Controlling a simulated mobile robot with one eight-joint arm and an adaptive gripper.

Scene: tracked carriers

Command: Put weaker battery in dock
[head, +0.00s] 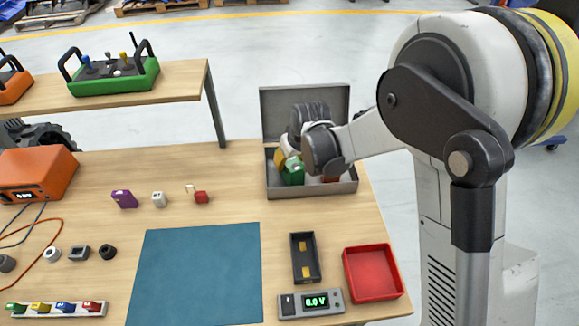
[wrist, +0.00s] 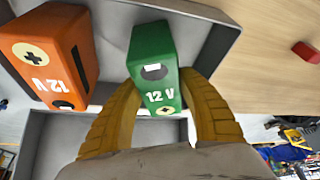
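A grey open-lidded box (head: 268,178) stands at the back right of the table and holds the batteries. The green 12 V battery (wrist: 148,52) is between the two yellow fingers of my gripper (wrist: 158,92). The fingers meet its sides with no clear gap, so my gripper looks shut on it. In the head view the green battery (head: 293,174) shows at the box, partly covered by my gripper. An orange 12 V battery (wrist: 62,50) stands beside it; in the head view it is mostly hidden. The black dock (head: 294,270) with yellow contacts is empty. The meter (head: 317,301) reads 0.0 V.
An empty red tray (head: 372,272) is right of the dock. A blue mat (head: 197,275) lies left of it, bare. Small purple, white and red blocks lie behind the mat. An orange device (head: 40,172) with cables is at the left. The box lid (head: 278,105) stands upright behind my gripper.

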